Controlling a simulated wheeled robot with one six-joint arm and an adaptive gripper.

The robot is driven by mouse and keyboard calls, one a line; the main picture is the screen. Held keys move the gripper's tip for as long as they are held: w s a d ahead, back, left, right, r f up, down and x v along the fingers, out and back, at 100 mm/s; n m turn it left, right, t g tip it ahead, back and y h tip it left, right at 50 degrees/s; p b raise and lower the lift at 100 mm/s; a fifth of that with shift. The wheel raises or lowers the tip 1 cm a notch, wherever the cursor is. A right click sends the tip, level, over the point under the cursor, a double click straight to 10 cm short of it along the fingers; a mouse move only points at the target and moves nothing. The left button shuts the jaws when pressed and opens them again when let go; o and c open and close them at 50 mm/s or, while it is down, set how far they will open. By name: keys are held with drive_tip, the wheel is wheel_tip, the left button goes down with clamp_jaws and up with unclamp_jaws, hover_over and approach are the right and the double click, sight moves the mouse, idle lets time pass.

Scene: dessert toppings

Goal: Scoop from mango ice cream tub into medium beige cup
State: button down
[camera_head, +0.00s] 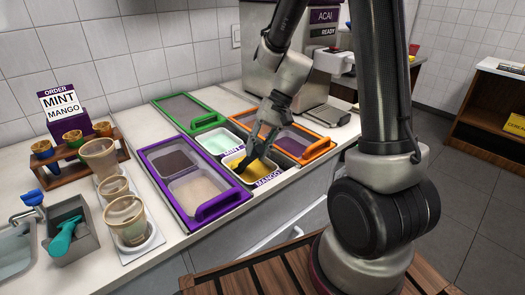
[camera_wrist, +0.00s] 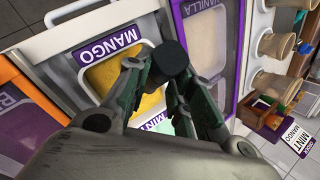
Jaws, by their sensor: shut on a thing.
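The mango ice cream tub (camera_head: 263,181), yellow inside with a MANGO label, sits in the counter; it also shows in the wrist view (camera_wrist: 100,77). My gripper (camera_head: 262,141) is over the tub, shut on the dark handle of a scoop (camera_wrist: 171,62). The scoop's lower end is hidden at the mango surface, so I cannot tell its load. Three beige cups stand on a white tray at left: a large far one (camera_head: 100,157), a small middle one (camera_head: 114,189) and a near one (camera_head: 127,222) that looks like the medium beige cup.
The mint tub (camera_head: 217,144) adjoins mango. Purple-framed (camera_head: 208,208), green-framed (camera_head: 210,120) and orange-framed (camera_head: 318,152) bins surround them. A teal scoop (camera_head: 63,238) rests in a grey holder (camera_head: 85,255). A cone rack (camera_head: 60,175) and order sign (camera_head: 62,103) stand behind the cups.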

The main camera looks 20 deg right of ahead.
drive_tip(key=shift+w+a, duration=0.15)
drive_tip(key=shift+w, duration=0.25)
drive_tip(key=shift+s+d+f+n+t, duration=0.15)
drive_tip(key=shift+s+d+f+t, duration=0.05)
drive_tip(key=shift+s+t, duration=0.35)
drive_tip(key=shift+s+d+f+n+t, duration=0.15)
drive_tip(key=shift+s+f+t, duration=0.05)
drive_tip(key=shift+s+t, duration=0.3)
drive_tip(key=shift+r+y, duration=0.3)
drive_tip(key=shift+r, duration=0.35)
drive_tip(key=shift+s+d+r, duration=0.1)
drive_tip(key=shift+s+r, duration=0.15)
drive_tip(key=shift+r, duration=0.6)
drive_tip(key=shift+s+d+r, duration=0.1)
drive_tip(key=shift+s+r, duration=0.1)
drive_tip(key=shift+r, duration=0.6)
drive_tip(key=shift+s+r, duration=0.25)
drive_tip(key=shift+r, duration=0.6)
drive_tip(key=shift+s+d+r, duration=0.1)
drive_tip(key=shift+s+r, duration=0.2)
drive_tip(key=shift+r, duration=0.6)
drive_tip(key=shift+s+d+r, duration=0.1)
drive_tip(key=shift+s+r, duration=0.2)
drive_tip(key=shift+r, duration=0.6)
